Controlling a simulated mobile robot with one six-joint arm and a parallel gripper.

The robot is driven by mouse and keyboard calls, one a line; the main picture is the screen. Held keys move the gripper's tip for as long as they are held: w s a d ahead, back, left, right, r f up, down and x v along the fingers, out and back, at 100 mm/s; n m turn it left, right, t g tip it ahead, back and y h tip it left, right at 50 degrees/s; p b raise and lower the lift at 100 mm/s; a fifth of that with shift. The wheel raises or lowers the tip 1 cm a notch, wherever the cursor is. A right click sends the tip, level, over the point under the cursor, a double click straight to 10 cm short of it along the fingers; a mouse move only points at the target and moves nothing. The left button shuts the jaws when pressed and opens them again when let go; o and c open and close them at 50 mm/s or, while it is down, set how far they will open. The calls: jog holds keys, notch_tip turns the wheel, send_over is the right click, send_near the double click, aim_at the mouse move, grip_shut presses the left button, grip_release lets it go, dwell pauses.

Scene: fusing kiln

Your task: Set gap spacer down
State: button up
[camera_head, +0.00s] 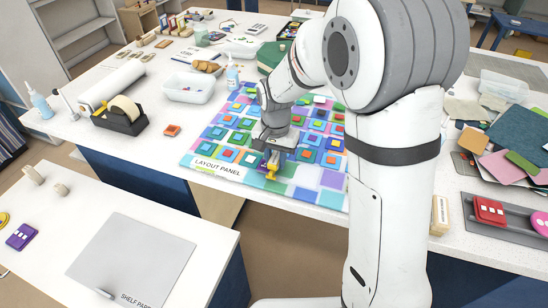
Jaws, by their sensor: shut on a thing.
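The layout panel (215,168) lies flat on the white worktable, covered with a grid of coloured square tiles. My gripper (272,168) points down over the front middle of this panel. It is shut on a small yellowish piece, which I take for the gap spacer (273,159). The fingers and the wrist hide part of it. I cannot tell whether it touches the panel. My arm hides the right side of the panel.
A black tape dispenser (119,121), an orange tile (172,130) and a white tray (190,90) stand left of the panel. Coloured glass sheets (518,138) pile up at right. Shelf paper (133,262) lies on the nearer table, across a gap.

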aim_at(276, 157)
jog(key=o, duration=1)
notch_tip(276, 157, up, 13)
jog(key=s+d+n+t, duration=0.1)
jog(key=s+d, duration=0.3)
jog(key=s, duration=0.2)
jog(key=s+d+n+t, duration=0.1)
jog(key=s+d, duration=0.4)
jog(key=s, duration=0.2)
jog(key=s+d+n+t, duration=0.1)
jog(key=s+d+n, duration=0.1)
jog(key=s+d, duration=0.3)
jog(key=shift+s+f, duration=0.1)
jog(key=shift+s, duration=0.6)
